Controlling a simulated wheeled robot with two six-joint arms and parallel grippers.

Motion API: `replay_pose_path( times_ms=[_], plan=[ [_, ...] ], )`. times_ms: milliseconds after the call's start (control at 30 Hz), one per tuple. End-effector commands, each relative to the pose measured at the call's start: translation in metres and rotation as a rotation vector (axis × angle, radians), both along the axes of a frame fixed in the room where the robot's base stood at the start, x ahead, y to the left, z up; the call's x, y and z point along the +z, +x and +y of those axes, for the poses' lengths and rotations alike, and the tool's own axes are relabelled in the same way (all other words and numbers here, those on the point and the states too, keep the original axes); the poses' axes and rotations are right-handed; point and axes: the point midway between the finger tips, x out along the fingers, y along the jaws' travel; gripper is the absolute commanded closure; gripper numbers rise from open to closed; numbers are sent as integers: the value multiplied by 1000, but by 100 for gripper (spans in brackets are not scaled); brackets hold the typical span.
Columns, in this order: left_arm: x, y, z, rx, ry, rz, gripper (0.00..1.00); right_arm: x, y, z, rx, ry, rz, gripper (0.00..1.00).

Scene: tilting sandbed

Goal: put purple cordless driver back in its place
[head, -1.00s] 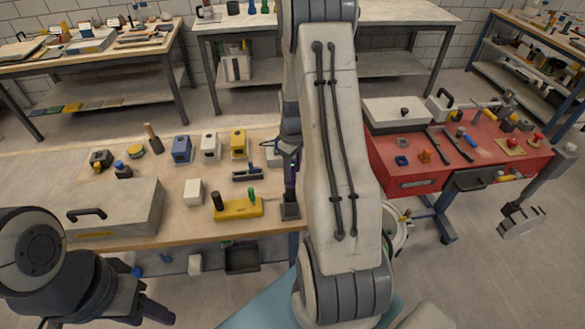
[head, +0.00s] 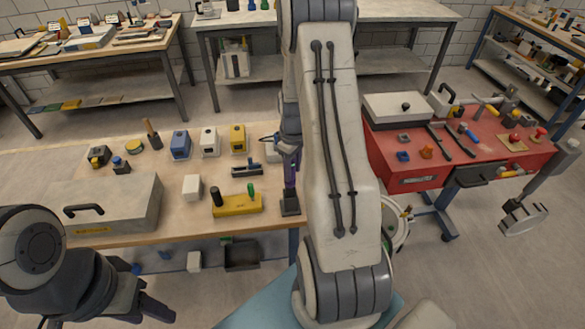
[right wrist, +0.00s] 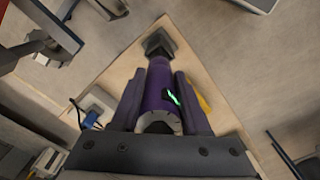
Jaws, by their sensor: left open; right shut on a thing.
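The purple cordless driver (right wrist: 157,88) lies between the two fingers of my right gripper (right wrist: 158,76), which is shut on it. A green mark shows on its side. In the head view the driver (head: 290,174) is a thin purple shape, partly hidden by my right arm, over the near right part of the wooden table (head: 270,221). A dark square block (head: 290,205) is at its lower end. I cannot tell whether the block is part of the driver or a holder it touches. My left gripper (head: 150,299) is open and empty at the lower left, off the table.
A yellow block (head: 237,205) with black and green pegs stands left of the driver. A white block (head: 193,187), a grey lidded box (head: 135,205) and several small coloured holders stand further left. A red cart (head: 420,173) with tools is to the right.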

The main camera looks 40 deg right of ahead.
Motion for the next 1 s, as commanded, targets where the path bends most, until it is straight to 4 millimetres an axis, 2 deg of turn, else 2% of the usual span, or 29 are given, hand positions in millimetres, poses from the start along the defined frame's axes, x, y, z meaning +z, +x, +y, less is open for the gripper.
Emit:
replay_pose_path(
  times_ms=[1000],
  plan=[
    [-10,0,0,0,0,0,50,-14,0,0,0,-1,-1,100]
  ],
)
